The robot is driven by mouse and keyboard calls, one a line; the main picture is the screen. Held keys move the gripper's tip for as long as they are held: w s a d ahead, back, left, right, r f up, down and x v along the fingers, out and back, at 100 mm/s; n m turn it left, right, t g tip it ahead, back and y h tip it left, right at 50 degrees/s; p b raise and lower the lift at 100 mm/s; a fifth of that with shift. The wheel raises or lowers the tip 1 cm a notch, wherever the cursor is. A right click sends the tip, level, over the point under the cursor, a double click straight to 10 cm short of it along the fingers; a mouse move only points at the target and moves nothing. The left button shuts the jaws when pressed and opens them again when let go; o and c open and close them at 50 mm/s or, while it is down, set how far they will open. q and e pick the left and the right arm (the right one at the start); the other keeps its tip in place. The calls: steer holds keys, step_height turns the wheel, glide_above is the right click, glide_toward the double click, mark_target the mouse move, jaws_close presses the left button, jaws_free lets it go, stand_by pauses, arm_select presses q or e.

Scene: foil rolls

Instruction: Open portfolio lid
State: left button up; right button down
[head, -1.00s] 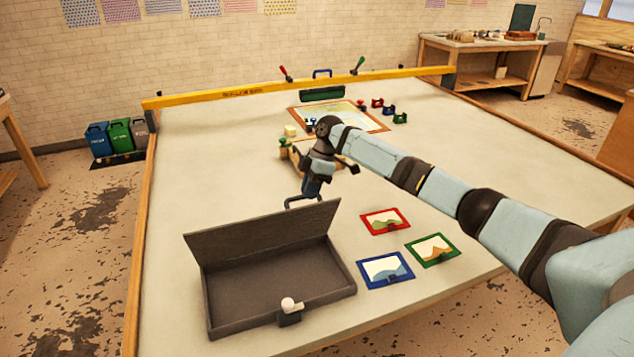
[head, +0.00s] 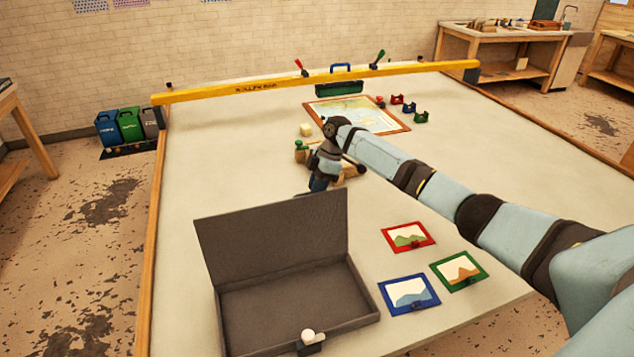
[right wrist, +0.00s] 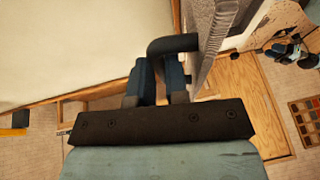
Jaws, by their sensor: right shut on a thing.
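The portfolio (head: 365,295) is a dark grey-brown shallow case at the table's near side. Its lid (head: 275,240) is raised at the back edge and shows its inner face. The case inside is empty. A small block with a white knob (head: 308,338) sits at its front edge. My right gripper (head: 318,183) is behind the lid's top edge. In the right wrist view, its fingers (right wrist: 160,82) are shut on the dark bent lid handle (right wrist: 172,45), with the lid's edge (right wrist: 213,45) just right of it. The head view largely hides the handle. My left gripper is out of view.
Three framed picture cards, red (head: 407,236), blue (head: 409,292) and green (head: 459,270), lie right of the portfolio. Wooden items (head: 302,150) lie beyond my gripper. A map board (head: 358,115) and yellow bar (head: 320,82) are farther back. The table's left side is clear.

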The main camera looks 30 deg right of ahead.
steer(key=shift+w+f, duration=0.25)
steer(key=shift+f, duration=0.05)
steer(key=c, duration=1.1)
jaws_free()
steer(key=shift+d, duration=0.1)
steer(key=b+v, duration=0.2)
steer(key=v, duration=1.1)
steer(key=shift+d+r, duration=0.1)
steer(key=shift+r, duration=0.3)
